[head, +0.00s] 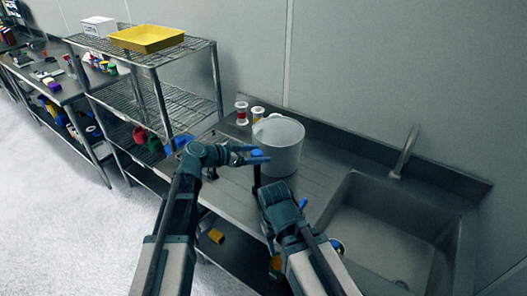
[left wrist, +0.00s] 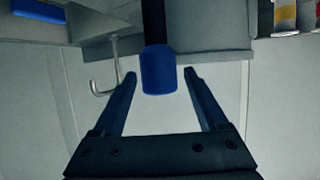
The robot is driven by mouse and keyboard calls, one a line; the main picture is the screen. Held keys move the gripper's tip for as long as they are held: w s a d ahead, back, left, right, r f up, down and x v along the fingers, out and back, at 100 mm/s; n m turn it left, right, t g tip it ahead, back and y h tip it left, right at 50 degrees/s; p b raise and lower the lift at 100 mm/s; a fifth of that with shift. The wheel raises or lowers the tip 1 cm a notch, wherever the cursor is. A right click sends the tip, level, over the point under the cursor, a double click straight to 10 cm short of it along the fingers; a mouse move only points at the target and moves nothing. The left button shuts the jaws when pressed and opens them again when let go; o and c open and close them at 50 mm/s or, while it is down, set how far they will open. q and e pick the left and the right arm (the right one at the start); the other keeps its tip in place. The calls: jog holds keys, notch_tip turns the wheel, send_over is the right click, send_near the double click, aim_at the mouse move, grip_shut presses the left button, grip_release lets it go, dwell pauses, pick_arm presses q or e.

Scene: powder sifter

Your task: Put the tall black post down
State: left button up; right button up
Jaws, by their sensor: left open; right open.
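The tall black post (head: 257,177) stands upright near the counter's front edge, left of the pot. Its blue top (head: 260,154) is also large in the left wrist view (left wrist: 159,74), with the black shaft behind it. My left gripper (head: 249,154) is open at the blue top. In the left wrist view its fingertips (left wrist: 160,75) lie on either side of the blue top, with gaps to both. My right gripper (head: 287,221) is open, low beside the post's lower part. The right arm hides the post's foot, so I cannot tell what it rests on.
A large grey pot (head: 283,150) stands just right of the post. Small jars (head: 242,113) stand behind it. A sink (head: 385,222) with a faucet (head: 405,150) is to the right. A wire shelf (head: 130,97) with a yellow tray (head: 147,38) is at left.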

pick_arm(q)
jog(key=p+v, duration=0.3)
jog(key=v, duration=0.6)
jog(key=s+d+f+n+g+y, duration=0.2)
jog(key=s+d+f+g+y, duration=0.3)
jog(key=s+f, duration=0.5)
jog(key=s+a+f+n+g+y, duration=0.2)
jog(key=s+n+y, duration=0.3)
jog(key=s, duration=0.6)
jog(key=a+f+y, duration=0.1)
jog(key=y, duration=0.1)
jog(key=shift+s+a+f+n+g+y, duration=0.25)
jog(key=shift+n+g+y, duration=0.05)
jog(key=shift+n+y, duration=0.1)
